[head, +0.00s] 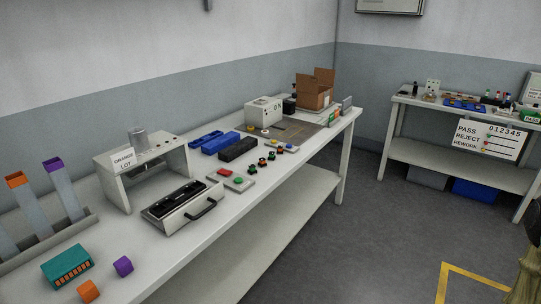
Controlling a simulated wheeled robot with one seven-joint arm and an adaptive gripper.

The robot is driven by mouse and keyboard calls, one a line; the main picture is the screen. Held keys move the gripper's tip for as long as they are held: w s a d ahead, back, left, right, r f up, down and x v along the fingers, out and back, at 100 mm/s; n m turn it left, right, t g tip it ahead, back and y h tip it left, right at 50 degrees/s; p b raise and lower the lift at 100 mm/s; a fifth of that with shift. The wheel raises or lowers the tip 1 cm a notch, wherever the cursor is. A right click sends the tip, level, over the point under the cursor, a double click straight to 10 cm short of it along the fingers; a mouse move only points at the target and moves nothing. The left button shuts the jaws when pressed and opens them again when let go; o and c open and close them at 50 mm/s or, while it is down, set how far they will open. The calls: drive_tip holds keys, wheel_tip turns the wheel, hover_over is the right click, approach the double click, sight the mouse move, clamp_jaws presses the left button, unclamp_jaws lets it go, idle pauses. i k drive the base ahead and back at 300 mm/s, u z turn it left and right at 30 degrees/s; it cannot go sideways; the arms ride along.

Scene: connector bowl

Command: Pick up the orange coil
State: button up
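A small orange block-like piece (88,291), the only loose all-orange part I can make out, lies on the near left of the long white bench, close to the bottom edge of the head view. Whether it is a wound coil is too small to tell. A similar purple piece (123,266) lies just to its right and a little farther back, apart from it. A teal block with a row of orange slots (67,267) lies behind and left of the orange piece. My gripper's fingers are not visible.
Chutes with orange (15,180) and purple (53,165) tops stand at left. A white stand labelled ORANGE LOT (160,158), a handled black-topped fixture (182,205), blue and black trays and several small parts line the bench (130,285). A second bench (420,146) stands at right; the floor between is clear.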

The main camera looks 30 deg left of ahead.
sight(263, 163)
drive_tip(key=u, duration=0.55)
drive_tip(key=i, duration=0.95)
drive_tip(key=u, duration=0.8)
